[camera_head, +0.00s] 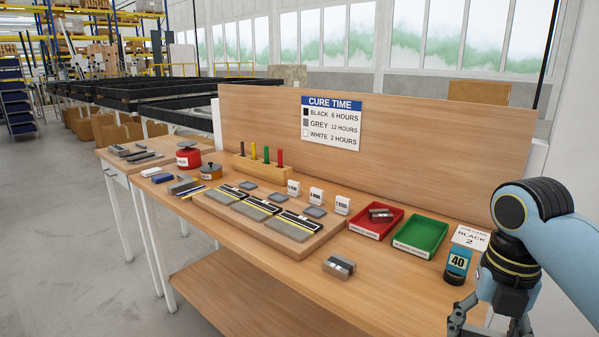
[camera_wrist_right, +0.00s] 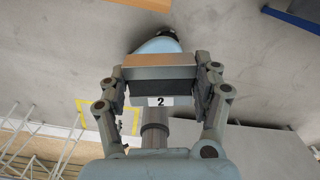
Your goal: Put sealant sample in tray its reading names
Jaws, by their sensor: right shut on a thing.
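My right gripper (camera_wrist_right: 160,88) is shut on a sealant sample (camera_wrist_right: 160,72), a block with a pale bar, a dark band and a white label reading 2. In the head view my right gripper (camera_head: 488,326) is at the bottom right, cut off by the frame; the held sample cannot be made out there. A red tray (camera_head: 362,232) holds a small grey and dark sample (camera_head: 381,214). A green tray (camera_head: 420,252) beside it looks empty. Another sample (camera_head: 340,266) lies on the bench in front. My left gripper is not in view.
A card (camera_head: 470,238) reads BLACK 2; a blue device (camera_head: 457,264) showing 40 stands below it. A CURE TIME sign (camera_head: 331,122) lists black 6, grey 12, white 2 hours. A wooden board (camera_head: 300,248) carries dark strips.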

